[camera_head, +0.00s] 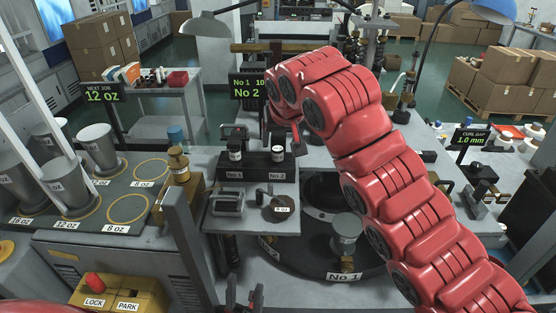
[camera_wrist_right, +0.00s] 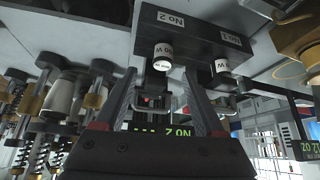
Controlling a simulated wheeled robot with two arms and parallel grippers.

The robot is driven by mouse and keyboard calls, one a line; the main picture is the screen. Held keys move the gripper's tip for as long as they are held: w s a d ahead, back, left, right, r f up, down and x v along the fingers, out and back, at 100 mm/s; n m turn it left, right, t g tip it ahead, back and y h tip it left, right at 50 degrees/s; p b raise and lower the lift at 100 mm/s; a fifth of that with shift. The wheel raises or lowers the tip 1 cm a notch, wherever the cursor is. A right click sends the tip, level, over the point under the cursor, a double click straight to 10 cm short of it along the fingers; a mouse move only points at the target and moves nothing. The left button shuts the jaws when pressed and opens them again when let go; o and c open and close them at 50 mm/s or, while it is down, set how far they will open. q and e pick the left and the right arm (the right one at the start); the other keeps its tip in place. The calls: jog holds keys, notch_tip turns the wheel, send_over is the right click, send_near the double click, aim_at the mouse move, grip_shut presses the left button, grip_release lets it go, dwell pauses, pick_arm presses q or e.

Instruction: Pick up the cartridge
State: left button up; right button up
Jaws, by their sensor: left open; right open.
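Two small cartridges with black-and-white bodies stand in a dark holder (camera_head: 258,166) marked No.1 and No.2: the No.1 cartridge (camera_head: 235,151) on the left, the No.2 cartridge (camera_head: 278,153) on the right. In the right wrist view, upside down, the No.2 cartridge (camera_wrist_right: 162,56) lines up between my right fingers and the No.1 cartridge (camera_wrist_right: 221,67) is to their right.
A display (camera_head: 247,88) stands behind the holder. A round dark turntable (camera_head: 310,262) marked No.1 is in front. Metal cups (camera_head: 98,150) stand on a size-marked rack (camera_head: 85,222) at left. A yellow LOCK/PARK box (camera_head: 118,296) sits at lower left.

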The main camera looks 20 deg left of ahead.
aim_at(278, 149)
jog(key=shift+w+a+f, duration=0.1)
jog(key=shift+a+f, duration=0.05)
jog(key=shift+f, duration=0.2)
jog(key=p+x, duration=0.1)
jog(key=x, duration=0.3)
jog(key=shift+a+f+p, duration=0.1)
jog(key=shift+f+p, duration=0.25)
grip_shut()
